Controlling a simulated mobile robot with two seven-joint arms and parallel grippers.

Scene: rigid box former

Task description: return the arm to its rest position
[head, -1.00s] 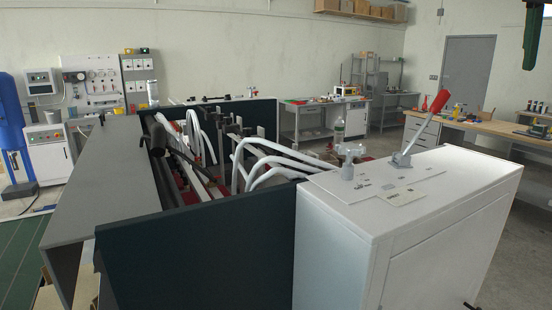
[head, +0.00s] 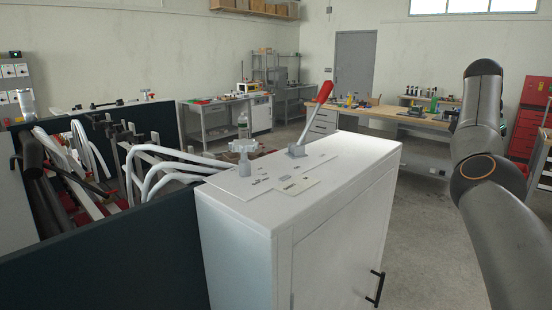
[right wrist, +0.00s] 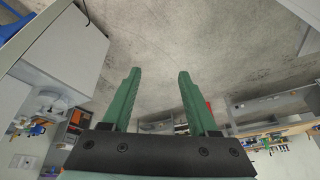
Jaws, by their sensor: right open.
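My right arm (head: 487,175) is raised at the right side of the head view, bent at its elbow, to the right of the white cabinet. Its gripper is outside the head view. My left gripper is in neither current view.
The box former's dark panel (head: 110,260) and white curved tubes (head: 165,165) stand left of the cabinet. A wooden-topped workbench (head: 400,119) stands behind. A cabinet (right wrist: 65,50) fills the upper left of the right wrist view. Grey floor (head: 420,240) is clear right of the cabinet.

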